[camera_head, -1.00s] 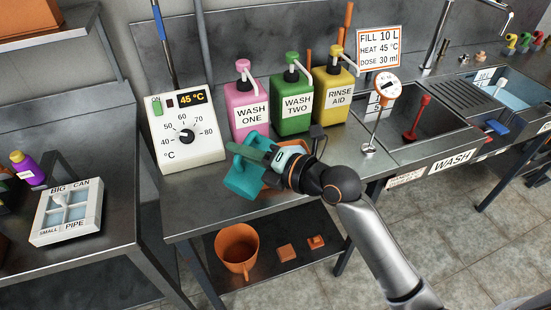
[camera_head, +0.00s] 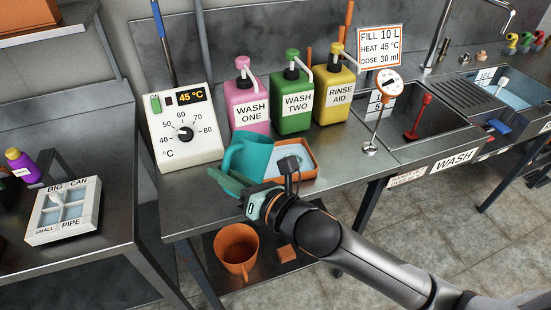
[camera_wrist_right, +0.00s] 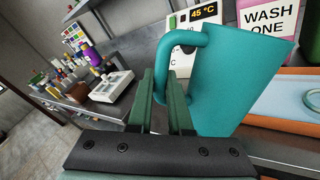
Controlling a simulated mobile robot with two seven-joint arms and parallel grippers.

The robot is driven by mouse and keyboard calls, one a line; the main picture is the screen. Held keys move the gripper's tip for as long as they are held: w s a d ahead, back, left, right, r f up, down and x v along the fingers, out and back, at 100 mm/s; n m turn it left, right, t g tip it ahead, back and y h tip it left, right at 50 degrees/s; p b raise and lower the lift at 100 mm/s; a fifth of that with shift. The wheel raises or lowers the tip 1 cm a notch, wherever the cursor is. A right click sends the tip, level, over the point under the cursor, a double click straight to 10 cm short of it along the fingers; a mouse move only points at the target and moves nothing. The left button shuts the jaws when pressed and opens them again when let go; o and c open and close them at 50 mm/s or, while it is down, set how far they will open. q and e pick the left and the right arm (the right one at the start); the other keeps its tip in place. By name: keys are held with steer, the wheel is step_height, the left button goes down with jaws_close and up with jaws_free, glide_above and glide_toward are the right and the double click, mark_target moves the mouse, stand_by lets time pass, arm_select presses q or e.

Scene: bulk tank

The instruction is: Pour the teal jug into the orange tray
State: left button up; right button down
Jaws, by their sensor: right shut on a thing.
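The teal jug (camera_head: 252,156) is near upright just left of the orange tray (camera_head: 309,168) on the steel counter. It also fills the middle of the right wrist view (camera_wrist_right: 225,85). My right gripper (camera_head: 228,182) is shut on the jug's handle; its green fingers (camera_wrist_right: 172,105) show at the handle in the wrist view. I cannot tell whether the jug's base touches the counter. The tray holds pale blue liquid (camera_head: 288,154), and its left part is hidden behind the jug. My left gripper is not in view.
A temperature control box (camera_head: 184,128) stands left of the jug. Pink (camera_head: 248,105), green (camera_head: 292,100) and yellow (camera_head: 334,92) pump bottles stand behind. A sink (camera_head: 425,120) lies to the right. An orange bucket (camera_head: 237,248) is on the shelf below.

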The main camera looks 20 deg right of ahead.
steer(key=shift+s+a+f+n+t+b, duration=0.25)
steer(key=shift+s+a+f+n+b, duration=0.25)
steer(key=shift+n, duration=0.5)
steer(key=shift+s+a+f+n+t+b, duration=0.2)
steer(key=shift+s+a+f+n, duration=0.3)
steer(key=shift+f+n, duration=0.45)
steer(key=shift+s+a+f+n+t+b, duration=0.35)
steer(key=shift+a+f+n, duration=0.25)
steer(key=shift+n, duration=0.45)
